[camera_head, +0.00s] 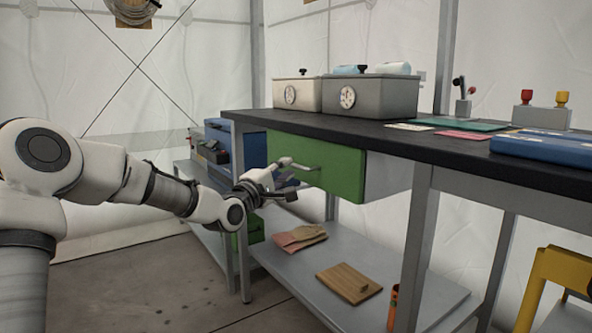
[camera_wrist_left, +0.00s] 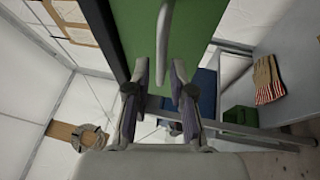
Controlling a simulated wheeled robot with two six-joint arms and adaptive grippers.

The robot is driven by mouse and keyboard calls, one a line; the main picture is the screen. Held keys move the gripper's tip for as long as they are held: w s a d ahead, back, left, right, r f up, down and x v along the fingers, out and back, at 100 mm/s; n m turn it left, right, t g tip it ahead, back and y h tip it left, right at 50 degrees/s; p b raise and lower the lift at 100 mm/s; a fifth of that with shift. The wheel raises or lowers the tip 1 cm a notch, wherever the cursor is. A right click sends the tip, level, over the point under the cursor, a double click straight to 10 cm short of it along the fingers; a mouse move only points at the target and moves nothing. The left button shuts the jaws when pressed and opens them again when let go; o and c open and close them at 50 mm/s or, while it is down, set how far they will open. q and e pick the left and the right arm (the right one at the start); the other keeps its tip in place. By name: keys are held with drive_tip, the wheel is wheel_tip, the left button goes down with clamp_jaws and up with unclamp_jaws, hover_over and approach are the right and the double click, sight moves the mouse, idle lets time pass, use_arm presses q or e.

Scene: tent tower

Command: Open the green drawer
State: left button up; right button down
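The green drawer (camera_head: 340,172) hangs under the dark workbench top, with a light grey side panel to its right. No interior shows, and I cannot tell whether it is slightly out. A pale bar handle (camera_head: 305,167) stands off its front. My left gripper (camera_head: 287,182) is at the left part of the drawer front, close to the handle. In the left wrist view my left gripper (camera_wrist_left: 158,82) is open, with its two fingers apart. The pale handle (camera_wrist_left: 166,35) runs between them against the green front (camera_wrist_left: 205,25); contact cannot be told. My right gripper is not in view.
The workbench (camera_head: 450,150) carries two grey boxes (camera_head: 375,97) and a blue case (camera_head: 545,148). The lower shelf (camera_head: 290,265) holds gloves (camera_head: 300,238) and a wooden board (camera_head: 348,283). A blue panel (camera_head: 255,150) is left of the drawer. Open floor lies in front.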

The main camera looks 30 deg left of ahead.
sight(293, 164)
use_arm(q)
drive_tip(key=w, duration=0.4)
drive_tip(key=shift+r, duration=0.3)
drive_tip(key=shift+c, duration=0.4)
clamp_jaws()
